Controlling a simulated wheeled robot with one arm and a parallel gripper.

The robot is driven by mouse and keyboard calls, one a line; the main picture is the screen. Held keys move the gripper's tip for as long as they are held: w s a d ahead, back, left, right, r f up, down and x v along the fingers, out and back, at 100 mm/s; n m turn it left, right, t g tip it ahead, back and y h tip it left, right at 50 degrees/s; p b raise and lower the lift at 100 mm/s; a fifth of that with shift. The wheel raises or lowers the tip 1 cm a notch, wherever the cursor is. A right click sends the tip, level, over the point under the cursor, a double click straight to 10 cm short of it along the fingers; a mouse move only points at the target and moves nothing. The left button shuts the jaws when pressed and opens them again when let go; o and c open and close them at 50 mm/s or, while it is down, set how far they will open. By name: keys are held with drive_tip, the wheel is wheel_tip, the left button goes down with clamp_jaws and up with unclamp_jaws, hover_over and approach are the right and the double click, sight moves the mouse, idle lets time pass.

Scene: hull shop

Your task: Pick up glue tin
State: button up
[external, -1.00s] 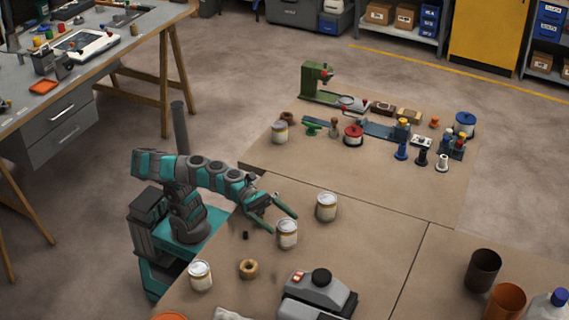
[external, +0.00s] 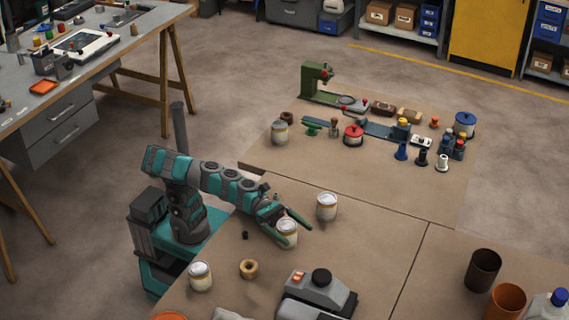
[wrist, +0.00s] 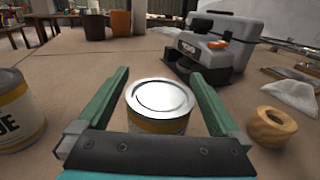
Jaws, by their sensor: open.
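A glue tin (external: 288,230) with a silver lid and a cream and yellow body stands upright on the brown bench. In the wrist view this tin (wrist: 160,104) is between the two green fingers, its lower part hidden by my gripper's palm. My gripper (external: 298,233) is open, with one finger on each side of the tin; I cannot tell whether either finger touches it. A second similar tin (external: 326,207) stands just behind it and shows at the left in the wrist view (wrist: 16,112). A third tin (external: 200,276) stands at the near left.
A wooden ring (external: 249,268) lies near the third tin. A grey machine with a black knob (external: 320,288) stands in front. Brown (external: 483,268) and orange (external: 506,300) cups stand at the right. Another tin (external: 280,132) stands on the far bench section. The bench's middle right is clear.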

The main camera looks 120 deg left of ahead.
drive_tip(key=shift+c, duration=0.4)
clamp_jaws()
drive_tip(key=shift+r, duration=0.15)
drive_tip(key=shift+r, duration=0.5)
wheel_tip(320, 180, up, 3)
drive_tip(key=shift+s+f+p, duration=0.1)
drive_tip(key=shift+p, duration=0.7)
drive_tip(key=r+v, duration=0.1)
drive_tip(key=v, duration=1.5)
